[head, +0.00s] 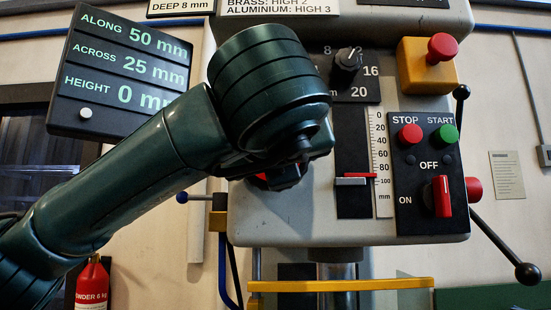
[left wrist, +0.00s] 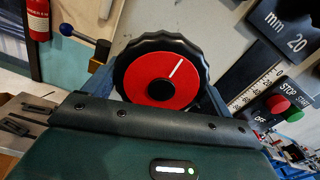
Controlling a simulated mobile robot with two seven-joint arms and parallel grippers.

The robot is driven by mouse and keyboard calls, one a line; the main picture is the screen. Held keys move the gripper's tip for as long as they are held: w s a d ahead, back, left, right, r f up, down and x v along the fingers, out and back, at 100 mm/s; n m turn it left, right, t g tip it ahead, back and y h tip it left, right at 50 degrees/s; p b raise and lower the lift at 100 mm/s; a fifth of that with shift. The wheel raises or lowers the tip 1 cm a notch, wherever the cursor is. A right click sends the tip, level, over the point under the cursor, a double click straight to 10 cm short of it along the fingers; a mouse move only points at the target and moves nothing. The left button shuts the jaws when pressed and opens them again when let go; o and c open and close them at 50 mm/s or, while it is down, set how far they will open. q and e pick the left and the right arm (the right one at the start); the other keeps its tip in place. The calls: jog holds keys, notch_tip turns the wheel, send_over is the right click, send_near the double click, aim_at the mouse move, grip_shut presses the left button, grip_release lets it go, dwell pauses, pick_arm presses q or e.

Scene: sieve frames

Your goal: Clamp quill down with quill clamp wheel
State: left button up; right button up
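The quill clamp wheel (left wrist: 162,82) is most likely the black scalloped wheel with a red face and white line in the left wrist view. The line points up and right there. In the head view only part of this wheel (head: 283,178) shows below my wrist. My left gripper (head: 300,155) is at the wheel, with a finger on either side of its rim. I cannot tell whether the fingers press on it. The quill (head: 336,256) shows at the underside of the machine head. The depth scale's red pointer (head: 358,176) is near 100. My right gripper is not in view.
Right of the wheel is a panel with a red stop button (head: 410,133), a green start button (head: 444,135) and a red switch (head: 442,196). A blue-knobbed lever (head: 183,197) sticks out left of the wheel. A black-knobbed handle (head: 527,272) is lower right.

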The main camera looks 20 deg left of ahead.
pick_arm(q)
jog(key=c, duration=0.4)
jog(key=shift+m, duration=0.3)
